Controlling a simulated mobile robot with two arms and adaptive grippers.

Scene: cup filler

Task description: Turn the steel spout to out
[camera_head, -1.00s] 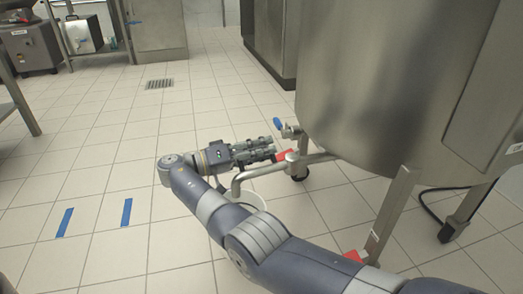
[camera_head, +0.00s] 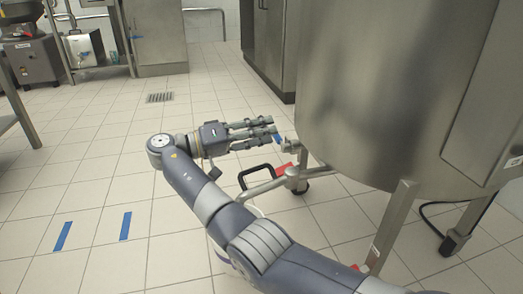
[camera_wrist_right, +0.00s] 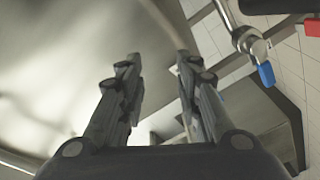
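The steel spout (camera_head: 262,188) is a bent pipe low at the left side of the big steel tank. It runs left from a valve that has a red handle (camera_head: 284,169). My right gripper (camera_head: 272,132) is above and apart from the spout, its fingers pointing right towards a blue handle (camera_head: 278,139) on a small tank fitting. In the right wrist view the right gripper (camera_wrist_right: 158,62) is open and empty, facing the tank wall. The blue handle (camera_wrist_right: 265,74) and the red handle (camera_wrist_right: 312,27) show at upper right there. My left gripper is out of view.
The steel tank (camera_head: 385,90) with its legs fills the right side. A black loop (camera_head: 257,168) stands by the spout. A white round rim, mostly hidden, shows below the spout.

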